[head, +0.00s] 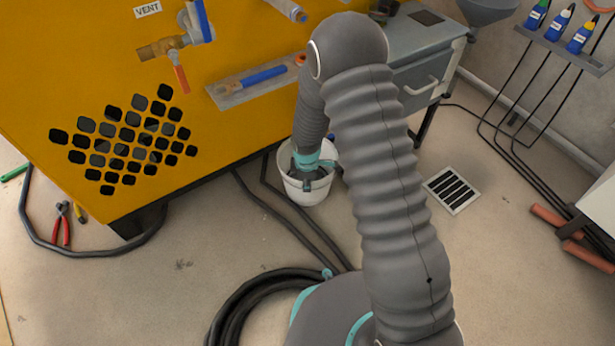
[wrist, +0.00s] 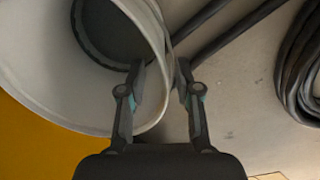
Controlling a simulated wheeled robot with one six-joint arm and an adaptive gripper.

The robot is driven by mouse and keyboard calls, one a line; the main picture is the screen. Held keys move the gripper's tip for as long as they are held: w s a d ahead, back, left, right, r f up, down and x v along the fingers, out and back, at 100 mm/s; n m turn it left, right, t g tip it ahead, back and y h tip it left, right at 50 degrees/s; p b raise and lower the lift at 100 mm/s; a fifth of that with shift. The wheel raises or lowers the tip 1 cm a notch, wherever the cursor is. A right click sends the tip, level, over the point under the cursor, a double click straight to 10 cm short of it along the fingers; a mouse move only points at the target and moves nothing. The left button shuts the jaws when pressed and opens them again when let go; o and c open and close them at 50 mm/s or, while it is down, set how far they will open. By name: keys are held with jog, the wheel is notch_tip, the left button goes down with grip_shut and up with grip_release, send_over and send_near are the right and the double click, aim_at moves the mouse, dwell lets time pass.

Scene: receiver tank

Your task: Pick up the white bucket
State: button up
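The white bucket (head: 318,194) stands upright on the floor beside the yellow tank housing, in the middle of the head view. My gripper (head: 307,182) points down at it, overlapping its opening. In the wrist view the bucket (wrist: 40,75) fills the upper left, with a dark round area inside it. My gripper (wrist: 161,75) is open astride the bucket's rim. The left finger is on the inner side and the right finger on the outer side, close to the wall. I cannot tell whether either finger touches it.
The yellow housing (head: 110,50) stands close behind the bucket. Black hoses (head: 300,225) run along the floor beside it, with a coil (head: 245,300) near my base. A grey cabinet (head: 420,50) and a floor drain (head: 452,190) are to the right. Pliers (head: 62,225) lie at left.

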jog(key=shift+w+a+f+b, duration=0.15)
jog(key=shift+f+b, duration=0.15)
jog(key=shift+f, duration=1.15)
jog(key=shift+w+a+f+b, duration=0.15)
jog(key=shift+f+b, duration=0.15)
jog(key=shift+f, duration=1.1)
grip_shut()
jog(key=shift+w+r, duration=0.1)
